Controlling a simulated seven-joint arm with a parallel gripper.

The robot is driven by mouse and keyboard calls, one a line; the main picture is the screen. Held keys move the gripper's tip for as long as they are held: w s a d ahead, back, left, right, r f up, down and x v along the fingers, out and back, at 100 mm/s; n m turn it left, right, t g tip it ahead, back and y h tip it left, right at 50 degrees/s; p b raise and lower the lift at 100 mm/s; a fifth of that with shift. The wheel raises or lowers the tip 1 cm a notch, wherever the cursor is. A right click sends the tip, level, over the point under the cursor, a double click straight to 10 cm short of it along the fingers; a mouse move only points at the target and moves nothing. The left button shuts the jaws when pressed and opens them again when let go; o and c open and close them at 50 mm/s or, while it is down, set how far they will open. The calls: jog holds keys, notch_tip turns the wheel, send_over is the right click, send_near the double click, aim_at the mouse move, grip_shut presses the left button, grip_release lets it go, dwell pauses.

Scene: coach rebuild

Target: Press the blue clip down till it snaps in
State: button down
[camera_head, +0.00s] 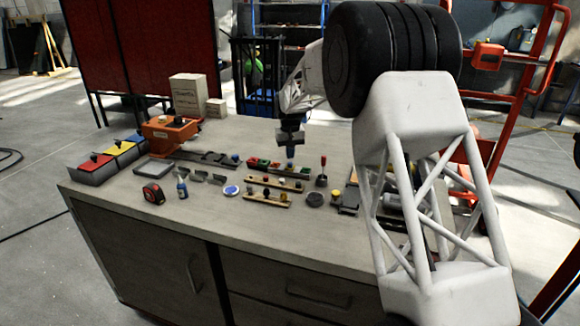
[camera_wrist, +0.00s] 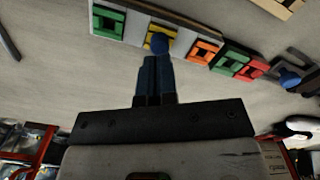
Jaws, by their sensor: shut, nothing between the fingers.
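My gripper (camera_head: 291,150) points down over the row of coloured clips near the middle of the bench. In the wrist view, my gripper (camera_wrist: 155,58) has its fingers together. A rounded blue piece (camera_wrist: 159,42) shows right at the fingertips, in line with the row and partly over the yellow-framed clip (camera_wrist: 140,30). I cannot tell whether the fingertips touch it or how deep it sits. A green clip (camera_wrist: 108,20) lies to its left, and orange (camera_wrist: 203,52) and red-green clips to its right. A second blue knob (camera_wrist: 290,78) stands farther right on a grey part.
Boards with knobs (camera_head: 268,199) lie in front of the row. A red tape measure (camera_head: 153,194), a blue bottle (camera_head: 182,188) and a round blue-white lid (camera_head: 231,190) are at left. An orange fixture (camera_head: 168,133) stands behind. The bench's front strip (camera_head: 200,222) is clear.

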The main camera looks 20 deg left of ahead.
jog(key=shift+f, duration=1.35)
dwell(0.6)
dwell(0.4)
jog(key=shift+r, duration=3.5)
jog(key=shift+s+d+r, duration=0.1)
jog(key=shift+d+r, duration=0.1)
jog(key=shift+d, duration=0.05)
jog(key=s+d+r+m, duration=0.1)
jog(key=s+d+r, duration=0.4)
jog(key=s+d, duration=0.45)
jog(key=s+d+r+m+t, duration=0.1)
jog(key=s+d+r, duration=0.45)
jog(key=d, duration=0.65)
jog(key=s+d+r+m, duration=0.1)
jog(key=s+d+r, duration=0.4)
jog(key=s+d, duration=0.45)
jog(key=s+d+f+m, duration=0.1)
jog(key=s+d+f, duration=0.1)
jog(key=s+d, duration=0.4)
jog(key=s+d+f+m+t, duration=0.1)
jog(key=s+d+f, duration=0.2)
jog(key=s, duration=1.2)
jog(key=s+d+f+m, duration=0.1)
jog(key=s+d+f, duration=0.1)
jog(key=s+d, duration=0.8)
jog(key=shift+s+f+t, duration=0.3)
jog(key=shift+s+f, duration=0.05)
jog(key=shift+s, duration=0.3)
